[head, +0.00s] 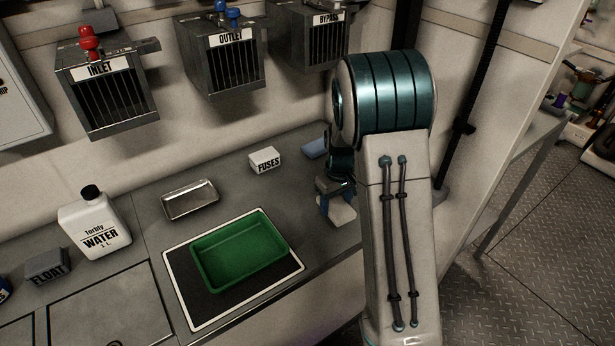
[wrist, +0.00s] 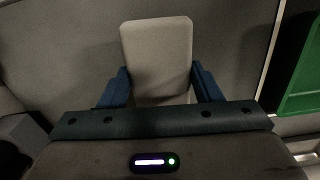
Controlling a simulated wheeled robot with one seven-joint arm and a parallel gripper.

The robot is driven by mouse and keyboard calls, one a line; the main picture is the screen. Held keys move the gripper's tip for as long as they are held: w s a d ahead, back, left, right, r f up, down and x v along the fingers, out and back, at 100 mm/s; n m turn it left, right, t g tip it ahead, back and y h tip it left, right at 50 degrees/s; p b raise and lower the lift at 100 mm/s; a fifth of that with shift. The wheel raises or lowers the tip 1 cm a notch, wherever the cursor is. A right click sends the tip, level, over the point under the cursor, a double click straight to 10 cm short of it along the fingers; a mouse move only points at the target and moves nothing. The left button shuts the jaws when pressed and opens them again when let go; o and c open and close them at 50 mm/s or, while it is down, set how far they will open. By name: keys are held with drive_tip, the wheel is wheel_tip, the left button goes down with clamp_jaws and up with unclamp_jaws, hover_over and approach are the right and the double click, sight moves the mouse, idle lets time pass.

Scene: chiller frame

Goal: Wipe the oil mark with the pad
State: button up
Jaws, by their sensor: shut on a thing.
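My gripper (head: 335,196) is low over the grey worktop, right of the green tray. It is shut on a pale grey-beige pad (head: 343,212). In the wrist view the pad (wrist: 157,45) sits between the two blue fingers of my gripper (wrist: 161,85) and reaches out past them. The pad is at or just above the worktop; I cannot tell whether it touches. I see no oil mark in either view; my arm and the pad hide part of the worktop.
A green tray (head: 204,268) lies on a white-edged black mat (head: 187,295). A metal dish (head: 190,201), a FUSES box (head: 265,160) and a blue item (head: 315,148) stand behind. A WATER jug (head: 95,225) and FLOAT box (head: 47,265) are at left.

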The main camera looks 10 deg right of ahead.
drive_tip(key=shift+r+p, duration=1.2)
drive_tip(key=shift+r, duration=0.85)
drive_tip(key=shift+a, duration=0.1)
